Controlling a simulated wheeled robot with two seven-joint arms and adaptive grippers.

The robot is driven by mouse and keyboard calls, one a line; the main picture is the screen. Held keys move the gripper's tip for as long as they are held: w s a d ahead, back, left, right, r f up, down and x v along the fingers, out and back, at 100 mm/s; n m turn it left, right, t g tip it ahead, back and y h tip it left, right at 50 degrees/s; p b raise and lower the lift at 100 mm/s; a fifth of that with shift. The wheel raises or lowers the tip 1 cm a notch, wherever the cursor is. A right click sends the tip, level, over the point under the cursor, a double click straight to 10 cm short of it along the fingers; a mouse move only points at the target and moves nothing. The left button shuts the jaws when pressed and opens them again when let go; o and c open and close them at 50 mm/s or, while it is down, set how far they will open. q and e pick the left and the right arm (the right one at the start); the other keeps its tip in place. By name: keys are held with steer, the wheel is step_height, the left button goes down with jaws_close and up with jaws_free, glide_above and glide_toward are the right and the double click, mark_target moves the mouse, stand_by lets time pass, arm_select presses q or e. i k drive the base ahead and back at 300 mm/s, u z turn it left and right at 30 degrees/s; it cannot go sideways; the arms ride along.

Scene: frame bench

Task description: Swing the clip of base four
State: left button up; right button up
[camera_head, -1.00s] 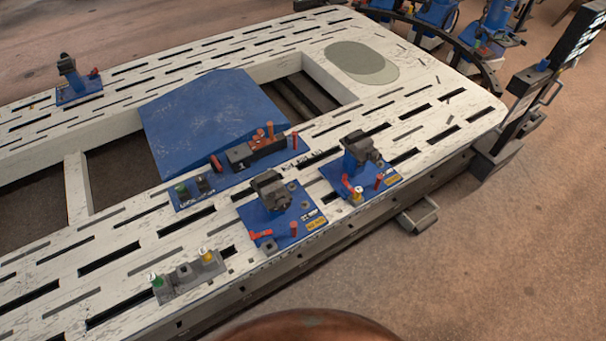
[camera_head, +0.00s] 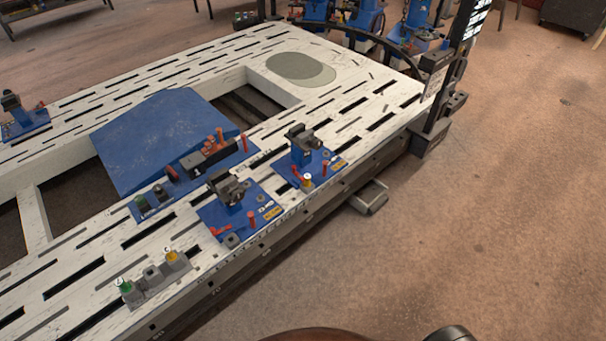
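Several blue clamp bases sit on the white slotted bench. The middle base (camera_head: 212,218) carries a dark clip (camera_head: 228,186), red levers and a yellow label. Another base (camera_head: 322,163) stands to its right, with a dark clip (camera_head: 302,137), a red lever and a yellow-topped knob. A third base (camera_head: 30,124) with a dark clip (camera_head: 11,101) is at the far left edge. A long blue base (camera_head: 182,182) with a dark block and red handles lies beside the blue ramp. The labels are too small to read, so I cannot tell which is base four. Neither gripper is in view.
The bench (camera_head: 90,284) has slots and open cut-outs. A blue ramp (camera_head: 160,135) fills one opening. A grey block (camera_head: 152,275) with green and yellow knobs sits near the front. A dark post (camera_head: 455,60) stands at the far corner. The floor on the right is clear.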

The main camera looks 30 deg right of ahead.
mark_target(300, 177)
steer(key=z, duration=1)
steer(key=i, duration=0.2)
